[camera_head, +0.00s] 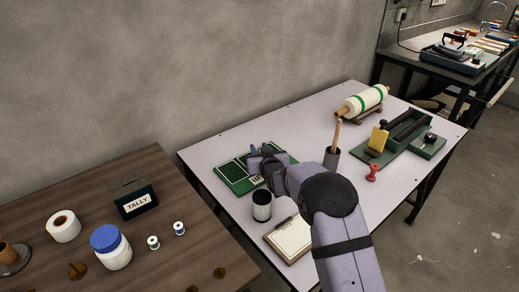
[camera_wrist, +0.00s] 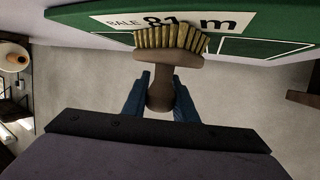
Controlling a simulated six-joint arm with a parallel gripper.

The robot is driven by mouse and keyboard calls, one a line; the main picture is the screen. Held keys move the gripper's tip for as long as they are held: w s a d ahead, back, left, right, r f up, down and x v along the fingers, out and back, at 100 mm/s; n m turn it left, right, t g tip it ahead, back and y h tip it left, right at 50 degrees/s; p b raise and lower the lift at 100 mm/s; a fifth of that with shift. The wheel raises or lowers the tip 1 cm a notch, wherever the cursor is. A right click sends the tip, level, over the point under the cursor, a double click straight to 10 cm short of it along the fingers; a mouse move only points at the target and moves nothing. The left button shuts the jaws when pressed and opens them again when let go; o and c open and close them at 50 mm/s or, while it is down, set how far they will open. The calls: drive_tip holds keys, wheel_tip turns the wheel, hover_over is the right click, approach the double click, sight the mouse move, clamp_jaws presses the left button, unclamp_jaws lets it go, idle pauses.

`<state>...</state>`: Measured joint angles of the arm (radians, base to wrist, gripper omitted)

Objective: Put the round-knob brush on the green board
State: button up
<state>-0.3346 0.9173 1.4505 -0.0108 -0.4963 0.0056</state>
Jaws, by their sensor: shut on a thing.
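My gripper (camera_head: 258,157) is over the green board (camera_head: 233,178), which lies flat on the pale table and has white outlined areas. In the wrist view, the two blue fingers are shut on the wooden handle of a brush (camera_wrist: 160,87) with a rounded knob end. Its pale yellow bristles point toward the green board (camera_wrist: 270,25), just below a white "BALE 81 m" label (camera_wrist: 225,22). I cannot tell whether the bristles touch the board. In the head view, my gripper and arm hide the brush and part of the board.
A white roll (camera_head: 364,101) lies at the back.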

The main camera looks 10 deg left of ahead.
drive_tip(key=shift+r, duration=0.1)
drive_tip(key=o, duration=1.1)
drive_tip(key=shift+f, duration=0.2)
drive_tip(key=shift+c, duration=0.2)
drive_tip(key=shift+r, duration=0.2)
drive_tip(key=v, duration=1.2)
drive_tip(key=shift+b, duration=0.3)
